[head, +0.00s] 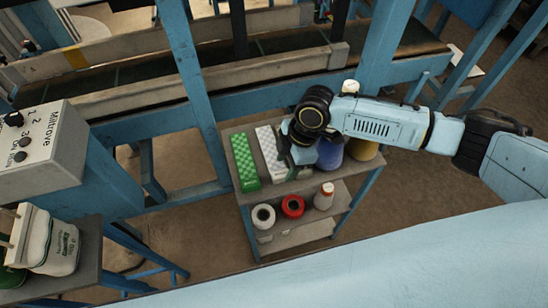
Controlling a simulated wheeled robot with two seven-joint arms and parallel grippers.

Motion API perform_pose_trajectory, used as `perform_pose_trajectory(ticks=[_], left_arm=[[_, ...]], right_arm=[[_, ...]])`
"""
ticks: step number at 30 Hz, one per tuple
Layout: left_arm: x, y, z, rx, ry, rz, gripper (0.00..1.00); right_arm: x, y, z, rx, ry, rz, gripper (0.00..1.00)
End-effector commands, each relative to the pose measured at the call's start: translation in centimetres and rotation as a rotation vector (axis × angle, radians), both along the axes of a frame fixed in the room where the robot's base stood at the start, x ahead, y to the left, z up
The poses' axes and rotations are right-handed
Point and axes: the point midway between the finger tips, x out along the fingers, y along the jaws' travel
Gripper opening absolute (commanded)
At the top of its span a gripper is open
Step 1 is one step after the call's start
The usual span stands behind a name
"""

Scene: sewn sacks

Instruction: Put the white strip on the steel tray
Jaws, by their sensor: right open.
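The white strip (267,148), a pale bumpy piece, lies on the top shelf of a small grey cart, just right of a green strip (244,162). My right gripper (297,155) points down over the top shelf at the right side of the white strip and covers part of it. The gripper is open; I cannot tell whether its fingers touch the strip. I cannot pick out a steel tray for certain. My left gripper is not in view.
The cart (231,183) also bears a blue cone (329,153) and a yellow cone (362,149). A white roll (263,216), a red roll (293,206) and a white cone (324,196) stand on its middle shelf. A blue machine frame (190,75) stands behind; sacks (50,243) are at left.

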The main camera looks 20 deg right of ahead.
Motion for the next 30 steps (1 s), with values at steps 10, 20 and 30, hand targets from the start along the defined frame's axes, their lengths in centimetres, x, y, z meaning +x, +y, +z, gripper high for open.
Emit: perform_pose_trajectory(ticks=[10, 20, 30], left_arm=[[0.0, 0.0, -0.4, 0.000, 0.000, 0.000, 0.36], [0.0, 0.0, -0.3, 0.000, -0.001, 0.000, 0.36], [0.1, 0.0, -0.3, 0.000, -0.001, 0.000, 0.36]], right_arm=[[0.1, 1.0, -3.7, 0.000, 0.001, 0.000, 0.49], [0.1, 1.0, -3.7, 0.000, 0.001, -0.001, 0.31], [0.1, 1.0, -3.7, 0.000, 0.000, -0.001, 0.00]])
